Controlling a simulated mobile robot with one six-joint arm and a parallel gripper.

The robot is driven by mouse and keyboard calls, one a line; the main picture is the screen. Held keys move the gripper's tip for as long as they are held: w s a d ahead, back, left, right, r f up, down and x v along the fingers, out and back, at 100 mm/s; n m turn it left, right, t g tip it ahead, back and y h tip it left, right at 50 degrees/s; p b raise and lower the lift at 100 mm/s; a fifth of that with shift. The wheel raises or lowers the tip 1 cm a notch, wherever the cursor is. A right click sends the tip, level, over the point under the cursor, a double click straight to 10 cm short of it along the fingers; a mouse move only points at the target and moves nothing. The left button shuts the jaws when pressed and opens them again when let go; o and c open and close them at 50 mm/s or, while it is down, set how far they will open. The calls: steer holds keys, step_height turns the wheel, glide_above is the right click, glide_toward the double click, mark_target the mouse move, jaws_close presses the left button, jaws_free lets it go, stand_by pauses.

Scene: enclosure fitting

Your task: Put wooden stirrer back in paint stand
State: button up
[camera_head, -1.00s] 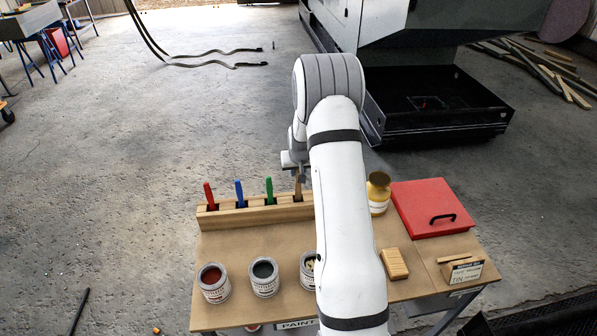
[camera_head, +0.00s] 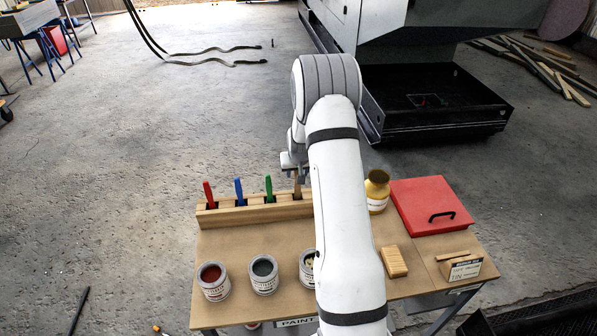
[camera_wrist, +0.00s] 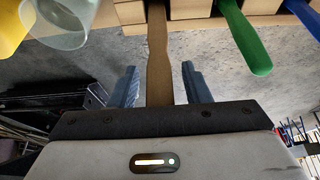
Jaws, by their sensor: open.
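The wooden stirrer (camera_head: 297,192) stands in the right part of the wooden paint stand (camera_head: 225,217), with its lower end in a slot as far as I can see. In the wrist view the stirrer (camera_wrist: 159,60) runs between the two blue-grey fingers of my gripper (camera_wrist: 159,86), with a visible gap on both sides. My gripper is open around the stirrer's upper part and not closed on it. In the head view my gripper (camera_head: 300,178) is just above the stand, partly hidden by my arm.
Brushes with red (camera_head: 209,194), blue (camera_head: 239,191) and green (camera_head: 269,188) handles stand left of the stirrer. Paint tins (camera_head: 264,276) are in front. A yellow jar (camera_head: 377,190) and red box (camera_head: 433,208) are right. The wrist view shows a translucent container (camera_wrist: 62,22) nearby.

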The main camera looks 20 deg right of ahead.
steer(key=b+v, duration=0.3)
steer(key=v, duration=0.9)
steer(key=s+a+r+n, duration=0.2)
steer(key=s+a+r, duration=0.9)
steer(key=s, duration=0.2)
steer(key=s+a+r, duration=0.1)
steer(key=s+a, duration=0.2)
steer(key=s, duration=0.6)
steer(key=s+a+r+n+y, duration=0.1)
steer(key=s+a, duration=0.2)
steer(key=s, duration=0.7)
steer(key=shift+s+a+g, duration=0.15)
steer(key=shift+a+g, duration=0.05)
steer(key=shift+g, duration=0.2)
